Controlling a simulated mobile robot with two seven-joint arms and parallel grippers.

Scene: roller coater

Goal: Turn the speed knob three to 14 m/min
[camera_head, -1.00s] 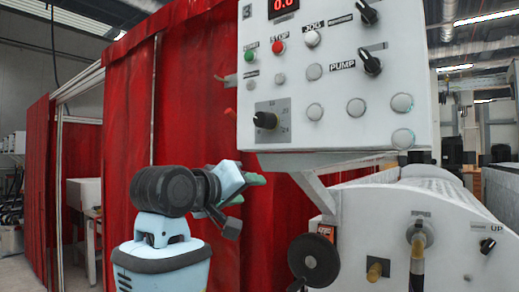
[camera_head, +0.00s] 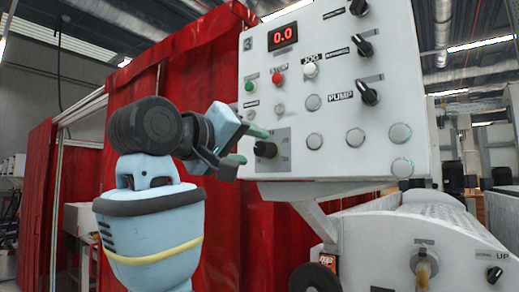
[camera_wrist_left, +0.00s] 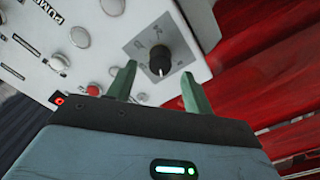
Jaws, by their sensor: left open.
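The speed knob (camera_head: 265,149) is a black knob on a grey square plate at the lower left of the white control panel (camera_head: 372,115). The panel is marked 3, and its red display (camera_head: 283,34) reads 0.0. In the left wrist view the knob (camera_wrist_left: 160,60) stands ahead, between and beyond the two green fingertips. My left gripper (camera_head: 247,146) is open and empty, just left of the knob in the head view. It also shows in the left wrist view (camera_wrist_left: 158,82). It appears apart from the knob. My right gripper is not in view.
A green button (camera_head: 250,87), a red button (camera_head: 279,78) and a white jog button (camera_head: 310,70) sit above the knob. The pump switch (camera_head: 368,94) is further right. Red curtains (camera_head: 185,60) hang behind my arm. The white coater machine (camera_head: 405,235) stands below the panel.

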